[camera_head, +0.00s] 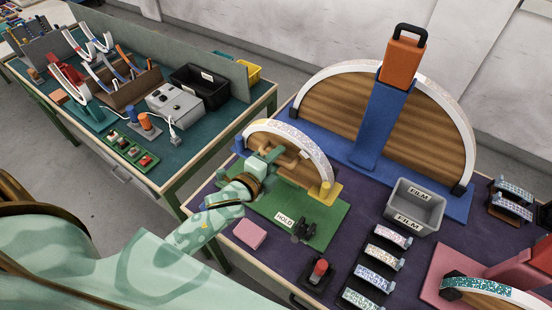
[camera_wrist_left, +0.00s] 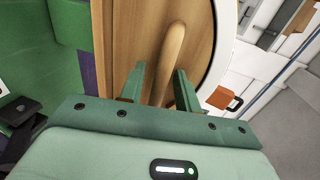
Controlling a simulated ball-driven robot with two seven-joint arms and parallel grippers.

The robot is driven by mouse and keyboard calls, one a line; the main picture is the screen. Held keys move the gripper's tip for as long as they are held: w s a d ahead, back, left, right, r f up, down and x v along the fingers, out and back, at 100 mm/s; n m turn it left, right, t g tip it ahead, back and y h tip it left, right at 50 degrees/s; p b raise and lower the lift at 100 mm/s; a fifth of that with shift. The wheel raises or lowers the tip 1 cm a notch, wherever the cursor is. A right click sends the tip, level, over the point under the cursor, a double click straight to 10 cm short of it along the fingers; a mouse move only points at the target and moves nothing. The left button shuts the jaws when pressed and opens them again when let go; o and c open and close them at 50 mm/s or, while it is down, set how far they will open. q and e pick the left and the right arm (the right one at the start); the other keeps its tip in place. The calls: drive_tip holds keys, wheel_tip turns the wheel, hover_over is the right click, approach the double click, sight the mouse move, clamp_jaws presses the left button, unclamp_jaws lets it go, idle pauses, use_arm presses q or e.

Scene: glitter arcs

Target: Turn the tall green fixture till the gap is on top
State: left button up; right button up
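The green fixture (camera_head: 325,212) has a green base, a brown wooden face and a glittery white arched strip (camera_head: 305,142) over the top, with a yellow block (camera_head: 326,190) at its right end. I cannot make out a gap in the arch. A wooden bar handle (camera_wrist_left: 172,55) stands out from the face. My left gripper (camera_head: 268,160) is at this face. In the left wrist view, its two green fingers (camera_wrist_left: 159,72) stand either side of the handle, with a slit of space showing at the left finger. My right gripper is not in view.
Behind stands a larger blue fixture (camera_head: 378,120) with an orange handled block (camera_head: 403,60). A grey FILM bin (camera_head: 414,207) and several glittery strips are at the right. A black clamp (camera_head: 303,230), pink block (camera_head: 250,234) and red-topped knob (camera_head: 319,270) are near the front.

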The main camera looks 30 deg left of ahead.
use_arm(q)
clamp_jaws()
drive_tip(key=shift+d, duration=0.25)
drive_tip(key=shift+d+f+m+y, duration=0.1)
drive_tip(key=shift+d+m+y, duration=0.25)
drive_tip(key=shift+m, duration=0.35)
drive_tip(key=shift+s+d+f+m+y, duration=0.15)
drive_tip(key=shift+d+f+m+y, duration=0.1)
drive_tip(key=shift+d+m, duration=0.5)
drive_tip(key=shift+s+d+f+m+t+y+b, duration=0.1)
drive_tip(key=shift+d+f+m+t+y+b, duration=0.2)
drive_tip(key=shift+d+m+b, duration=0.5)
drive_tip(key=shift+s+d+f+m+t+y+b, duration=0.1)
drive_tip(key=shift+d+f+m+y+b, duration=0.2)
drive_tip(key=shift+m+b, duration=0.5)
drive_tip(key=shift+f+m, duration=0.2)
drive_tip(key=shift+m, duration=0.05)
unclamp_jaws()
drive_tip(key=shift+d, duration=0.1)
